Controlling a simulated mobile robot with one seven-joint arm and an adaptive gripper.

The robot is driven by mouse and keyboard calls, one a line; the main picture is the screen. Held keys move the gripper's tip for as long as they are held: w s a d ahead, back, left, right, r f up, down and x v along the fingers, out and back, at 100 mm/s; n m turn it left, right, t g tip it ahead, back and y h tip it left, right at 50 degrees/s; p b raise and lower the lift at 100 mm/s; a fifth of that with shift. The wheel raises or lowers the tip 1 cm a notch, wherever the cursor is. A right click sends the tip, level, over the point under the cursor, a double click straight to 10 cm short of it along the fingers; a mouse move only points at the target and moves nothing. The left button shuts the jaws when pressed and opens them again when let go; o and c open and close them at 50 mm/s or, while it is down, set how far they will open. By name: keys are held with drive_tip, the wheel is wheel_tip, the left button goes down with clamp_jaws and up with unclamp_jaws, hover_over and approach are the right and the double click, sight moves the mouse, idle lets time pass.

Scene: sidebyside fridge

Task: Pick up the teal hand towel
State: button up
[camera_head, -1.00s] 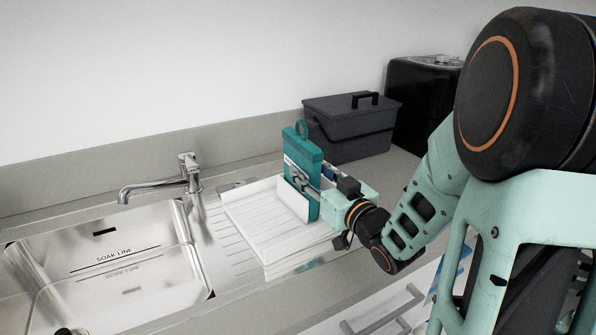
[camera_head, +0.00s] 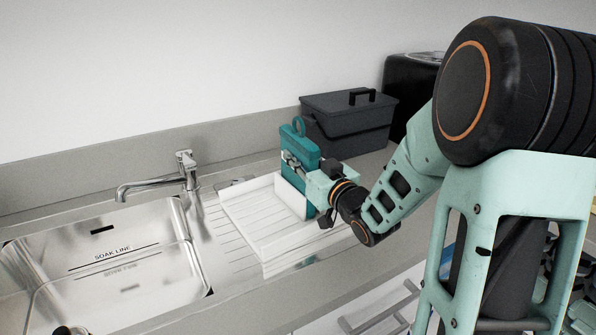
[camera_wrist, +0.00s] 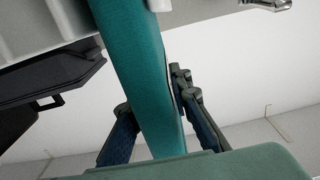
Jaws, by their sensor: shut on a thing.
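The teal hand towel (camera_head: 299,154) stands upright and folded at the right end of the white tray, with a loop at its top. In the wrist view the towel (camera_wrist: 143,70) runs through the middle of the picture as a long teal slab. My gripper (camera_wrist: 152,130) has one finger on each side of it and is shut on it. In the head view my gripper (camera_head: 306,176) reaches in from the right, and its fingertips are partly hidden by the towel and the wrist. I cannot tell whether the towel's bottom is clear of the tray.
The white ridged tray (camera_head: 252,217) lies on the drainer beside a steel sink (camera_head: 105,262) with a tap (camera_head: 160,185). A dark grey box (camera_head: 347,122) with a handle is close behind the towel. A black appliance (camera_head: 408,90) stands further right. A drawer handle (camera_head: 385,311) is below the counter.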

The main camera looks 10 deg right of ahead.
clamp_jaws()
wheel_tip(320, 180, up, 10)
drive_tip(key=shift+r+p, duration=0.1)
drive_tip(key=shift+p, duration=0.95)
drive_tip(key=shift+o, duration=1.3)
unclamp_jaws()
drive_tip(key=shift+c, duration=0.7)
drive_tip(key=shift+s, duration=0.1)
